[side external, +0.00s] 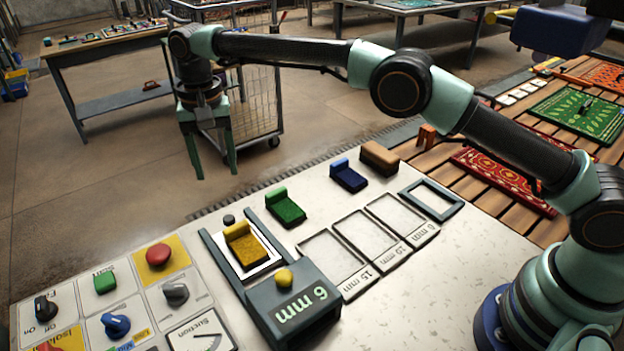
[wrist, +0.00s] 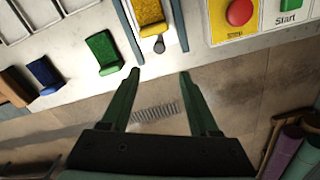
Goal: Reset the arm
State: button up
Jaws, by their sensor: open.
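My gripper (side external: 212,172) hangs in the air past the far edge of the white work table (side external: 420,270). Its two green fingers point down and are apart, with nothing between them. A yellow brush block (side external: 246,243) sits in a slotted holder behind a dark box (side external: 292,304) marked 6 mm with a yellow knob. In the wrist view the yellow block (wrist: 149,14) is near the top. A green block (side external: 286,206) and a blue block (side external: 349,175) stand on the table, clear of my gripper.
A control panel with a red button (side external: 158,255) and several knobs is at the lower left. A brown block (side external: 380,158), empty marked slots (side external: 332,259) and a dark frame (side external: 431,199) are on the table. Patterned rugs (side external: 500,172) lie on slats at right. A wire cart (side external: 250,100) stands behind my gripper.

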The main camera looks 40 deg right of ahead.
jog(key=shift+r, duration=0.1)
jog(key=s+d+r+n+t, duration=0.1)
jog(key=s+d+r, duration=0.2)
jog(key=d+r, duration=0.4)
jog(key=s+d+r+n+t, duration=0.1)
jog(key=s+d+r+t, duration=0.15)
jog(key=d+r, duration=0.5)
jog(key=s+d+f+n+t, duration=0.1)
jog(key=s+d+f, duration=0.1)
jog(key=s+d, duration=0.4)
jog(key=s+d+f+n+t, duration=0.1)
jog(key=s+d, duration=0.5)
jog(key=s, duration=0.6)
jog(key=shift+d+f+n, duration=0.25)
jog(key=shift+f+n, duration=0.05)
jog(key=shift+f, duration=0.6)
